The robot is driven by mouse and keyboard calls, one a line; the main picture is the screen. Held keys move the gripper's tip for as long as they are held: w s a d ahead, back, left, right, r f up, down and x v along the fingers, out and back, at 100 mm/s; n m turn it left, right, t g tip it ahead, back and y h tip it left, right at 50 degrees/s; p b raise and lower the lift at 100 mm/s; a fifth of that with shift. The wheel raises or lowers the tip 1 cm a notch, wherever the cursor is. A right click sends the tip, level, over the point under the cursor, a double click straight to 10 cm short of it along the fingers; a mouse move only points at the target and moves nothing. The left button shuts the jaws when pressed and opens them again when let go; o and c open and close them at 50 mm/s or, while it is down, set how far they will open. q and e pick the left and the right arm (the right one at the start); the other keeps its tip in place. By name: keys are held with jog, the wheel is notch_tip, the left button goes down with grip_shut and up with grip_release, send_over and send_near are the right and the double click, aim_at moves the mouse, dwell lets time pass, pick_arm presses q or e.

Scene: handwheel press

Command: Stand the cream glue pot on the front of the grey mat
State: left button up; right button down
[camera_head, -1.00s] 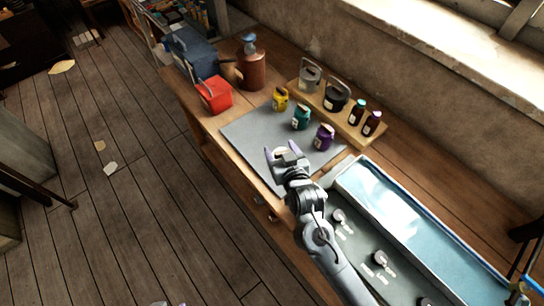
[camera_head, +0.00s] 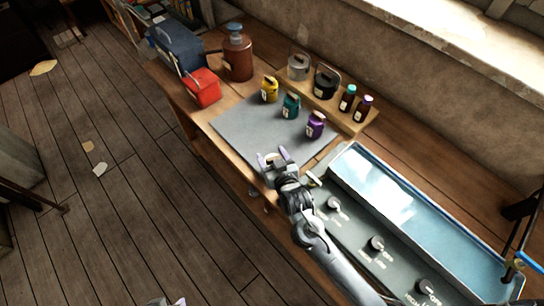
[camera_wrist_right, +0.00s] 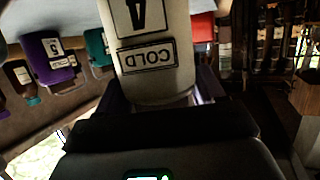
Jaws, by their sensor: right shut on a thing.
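My right gripper (camera_head: 272,158) is shut on the cream glue pot at the front part of the grey mat (camera_head: 238,128). In the head view the gripper hides most of the pot. In the right wrist view the cream glue pot (camera_wrist_right: 155,45) fills the top middle, between the fingers, its label reading "4" and "COLD" upside down. I cannot tell whether its base touches the mat. Only a small pale tip, likely of my left gripper (camera_head: 168,302), shows at the bottom edge of the head view; its jaws cannot be read.
Yellow (camera_head: 270,89), teal (camera_head: 291,106) and purple (camera_head: 316,125) pots stand along the mat's back. A wooden rack (camera_head: 337,112) with bottles is behind them. A red box (camera_head: 203,88) is at the left. A blue tray (camera_head: 405,215) and knob panel lie to the right.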

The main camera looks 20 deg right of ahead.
jog(key=shift+c, duration=0.6)
grip_release()
jog(key=shift+f, duration=0.1)
jog(key=shift+r, duration=0.2)
jog(key=p+v, duration=0.1)
jog(key=v, duration=1)
jog(key=shift+s+r, duration=0.15)
jog(key=shift+s, duration=0.25)
jog(key=shift+s, duration=0.1)
